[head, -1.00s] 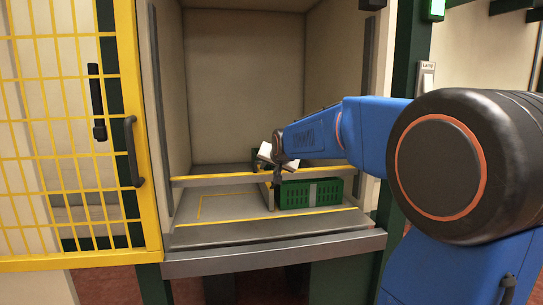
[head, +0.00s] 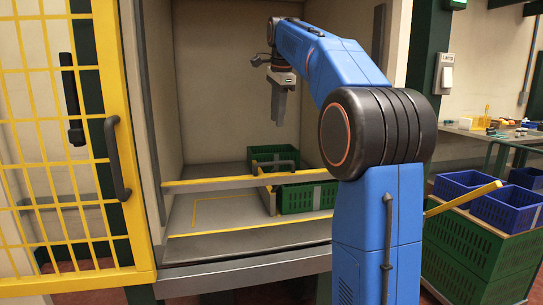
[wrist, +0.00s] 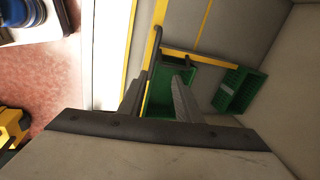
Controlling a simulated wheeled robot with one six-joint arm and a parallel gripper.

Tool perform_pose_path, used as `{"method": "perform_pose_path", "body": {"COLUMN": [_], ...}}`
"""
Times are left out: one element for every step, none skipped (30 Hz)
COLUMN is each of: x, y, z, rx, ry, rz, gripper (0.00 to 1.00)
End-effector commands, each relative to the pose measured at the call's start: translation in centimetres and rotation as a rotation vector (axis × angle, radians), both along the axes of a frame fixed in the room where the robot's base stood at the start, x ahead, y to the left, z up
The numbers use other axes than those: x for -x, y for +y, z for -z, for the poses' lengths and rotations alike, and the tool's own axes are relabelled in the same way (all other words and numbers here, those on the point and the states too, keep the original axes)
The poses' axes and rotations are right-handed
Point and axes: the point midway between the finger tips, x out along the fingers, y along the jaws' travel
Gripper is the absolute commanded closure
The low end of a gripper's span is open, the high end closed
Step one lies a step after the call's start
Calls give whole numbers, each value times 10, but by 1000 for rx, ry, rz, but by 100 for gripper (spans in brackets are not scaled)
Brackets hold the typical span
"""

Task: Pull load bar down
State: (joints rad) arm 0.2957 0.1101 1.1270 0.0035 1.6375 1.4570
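The load bar (head: 212,184) is a grey bar with a yellow top edge. It runs level across the front of the cabinet opening, above the shelf floor. A dark handle (head: 278,163) shows by its middle, next to a short yellow-topped divider. My gripper (head: 279,118) is raised inside the cabinet, well above the bar and pointing down. In the wrist view, my gripper's two fingers (wrist: 158,98) are apart with nothing between them. A green crate (wrist: 172,85) shows below and beyond them. My gripper does not touch the bar.
Two green crates, a rear one (head: 262,153) and a front one (head: 305,198), sit on the cabinet's right side. The left shelf floor (head: 222,212) is bare. A yellow mesh door (head: 132,150) stands open at left. Blue crates (head: 508,208) stand outside at right.

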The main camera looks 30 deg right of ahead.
Motion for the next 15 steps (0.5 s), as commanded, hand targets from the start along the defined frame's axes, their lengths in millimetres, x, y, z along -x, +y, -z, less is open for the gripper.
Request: {"method": "perform_pose_path", "body": {"x": [4, 7, 11, 13, 14, 16, 16, 17, 17, 16, 16, 15, 14, 13, 13], "y": [-1, -1, 0, 0, 0, 0, 0, 0, 0, 0, 0, 0, -1, -1, -1], "z": [-7, -10, -13, -15, -16, -17, -17, -16, -14, -11, -8, -4, 1, 5, 12], "rx": [-14, -20, -29, -33, -37, -40, -42, -43, -44, -44, -43, -43, -43, -43, -43], "ry": [17, 28, 40, 47, 53, 57, 60, 62, 63, 63, 63, 64, 64, 65, 66], "rz": [31, 48, 67, 77, 85, 94, 98, 100, 101, 101, 100, 100, 100, 99, 99], "gripper": [69, 69, 69, 69, 69, 69, 69, 69, 69, 69, 69, 69, 69, 69, 69]}}
